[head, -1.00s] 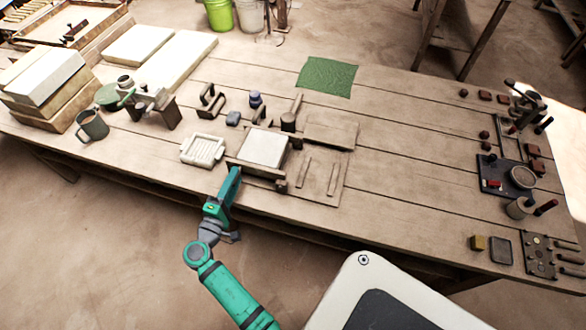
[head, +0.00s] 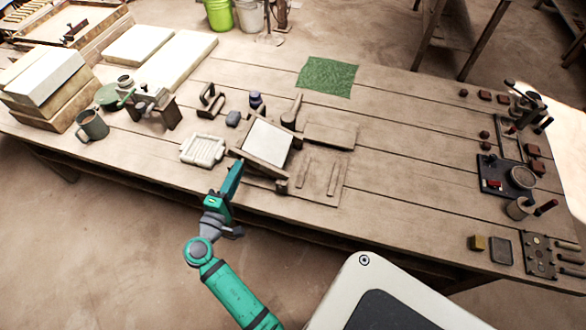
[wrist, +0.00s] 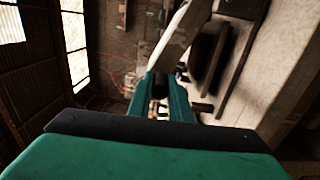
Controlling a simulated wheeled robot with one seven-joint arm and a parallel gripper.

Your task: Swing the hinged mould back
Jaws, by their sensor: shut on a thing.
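The hinged mould (head: 267,141) is a wooden frame with a pale, flat inner face, near the front edge of the table. It is tilted, its near left edge raised off the wooden base (head: 262,182) and its far right side low. My gripper (head: 236,167) is at the raised near left edge, shut on the mould's frame. In the wrist view my gripper's teal fingers (wrist: 163,92) close at the pale mould edge (wrist: 178,42). The exact contact is partly hidden by the fingers.
A flat wooden board (head: 331,132) and two thin rails (head: 319,176) lie right of the mould. The table's right middle is clear.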

